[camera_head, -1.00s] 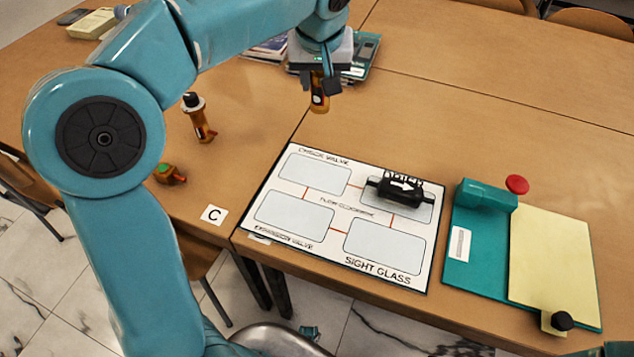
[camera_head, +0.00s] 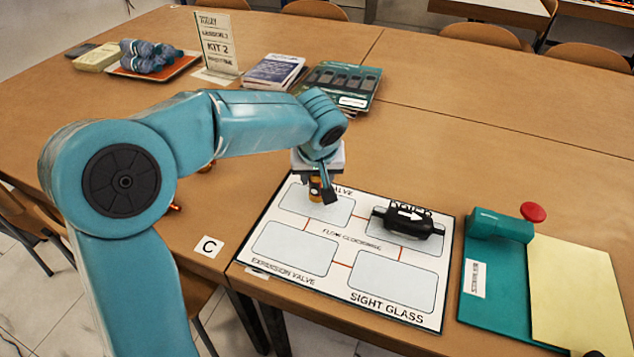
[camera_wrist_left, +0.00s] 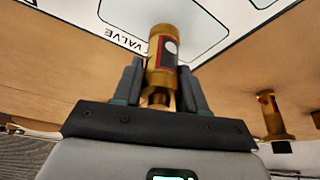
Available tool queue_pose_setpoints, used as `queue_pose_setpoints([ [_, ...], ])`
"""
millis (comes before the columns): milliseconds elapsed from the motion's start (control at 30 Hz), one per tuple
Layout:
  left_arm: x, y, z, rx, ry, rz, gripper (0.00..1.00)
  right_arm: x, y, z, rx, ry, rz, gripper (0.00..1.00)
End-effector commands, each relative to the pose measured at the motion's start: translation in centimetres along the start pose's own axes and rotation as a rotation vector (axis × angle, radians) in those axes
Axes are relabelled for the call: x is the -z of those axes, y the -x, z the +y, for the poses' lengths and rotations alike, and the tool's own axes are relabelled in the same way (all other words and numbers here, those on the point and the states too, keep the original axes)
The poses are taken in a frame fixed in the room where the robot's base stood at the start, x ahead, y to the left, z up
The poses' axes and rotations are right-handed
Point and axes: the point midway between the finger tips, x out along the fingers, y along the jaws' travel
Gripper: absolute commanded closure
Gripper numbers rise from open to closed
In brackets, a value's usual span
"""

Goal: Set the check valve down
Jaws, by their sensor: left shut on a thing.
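The check valve (camera_head: 316,190) is a small brass cylinder with a dark label and a round white mark. My left gripper (camera_head: 322,185) is shut on it, over the upper left box of the white board (camera_head: 345,238). In the left wrist view the check valve (camera_wrist_left: 163,55) stands between the fingers of my left gripper (camera_wrist_left: 160,88), with the board (camera_wrist_left: 110,22) beyond it. I cannot tell whether its lower end touches the board. The board's "check valve" label is partly hidden by the gripper. My right gripper does not show.
A black drier (camera_head: 408,220) lies on the board's upper right box. A teal device (camera_head: 500,227) with a red knob stands at the right. Books (camera_head: 273,72) and a sign (camera_head: 217,45) are behind. A brass part (camera_wrist_left: 270,115) stands aside in the wrist view.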

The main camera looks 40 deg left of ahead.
Motion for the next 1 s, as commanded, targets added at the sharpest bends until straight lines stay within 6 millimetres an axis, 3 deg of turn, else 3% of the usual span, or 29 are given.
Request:
queue_pose_setpoints([
  [100,-0.8,-1.8,-0.1,0.002,0.0,-0.002,0.94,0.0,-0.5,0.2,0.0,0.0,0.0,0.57],
  [467,-0.9,-2.1,0.0,0.0,0.0,0.0,0.94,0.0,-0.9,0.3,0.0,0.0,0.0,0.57],
  [500,-0.8,-2.0,0.0,0.0,0.0,-0.001,0.49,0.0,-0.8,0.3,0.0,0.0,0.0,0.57],
  [567,-0.8,-1.9,0.0,0.001,0.0,-0.001,0.32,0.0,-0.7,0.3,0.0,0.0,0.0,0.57],
  [867,-0.8,-1.8,0.0,0.001,-0.001,-0.001,0.32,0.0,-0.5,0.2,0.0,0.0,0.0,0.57],
  [1000,-0.6,-0.2,0.1,-0.002,-0.001,0.003,0.32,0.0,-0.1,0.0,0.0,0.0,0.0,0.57],
])
